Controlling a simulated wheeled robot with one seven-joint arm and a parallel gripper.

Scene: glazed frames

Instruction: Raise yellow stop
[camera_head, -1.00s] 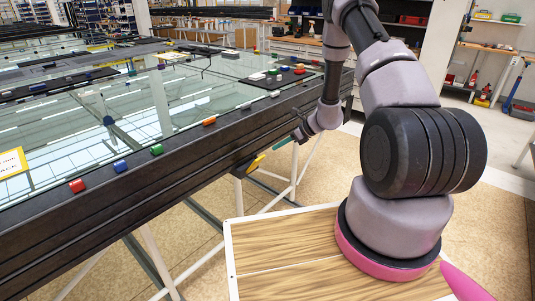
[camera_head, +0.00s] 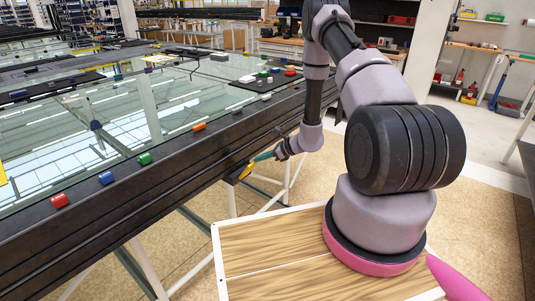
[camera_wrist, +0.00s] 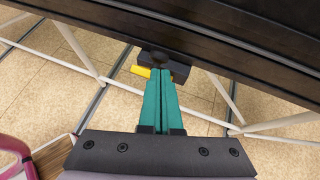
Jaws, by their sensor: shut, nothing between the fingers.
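The yellow stop (camera_head: 246,171) is a small yellow piece with a dark block, mounted low on the outer side of the black table frame. In the wrist view its yellow part (camera_wrist: 140,71) sticks out to the left of the dark block (camera_wrist: 179,71), under the frame edge. My gripper (camera_head: 256,158) has green fingers that point at the stop from the right. In the wrist view the fingers (camera_wrist: 159,72) are shut together and empty, with their tips at or just before the dark block. I cannot tell whether they touch it. The tips partly hide the block.
The black table frame (camera_head: 150,190) runs along the glass, with red (camera_head: 60,201), blue (camera_head: 106,178), green (camera_head: 145,159) and orange (camera_head: 199,127) pieces along its edge. White support legs (camera_head: 145,268) stand below.

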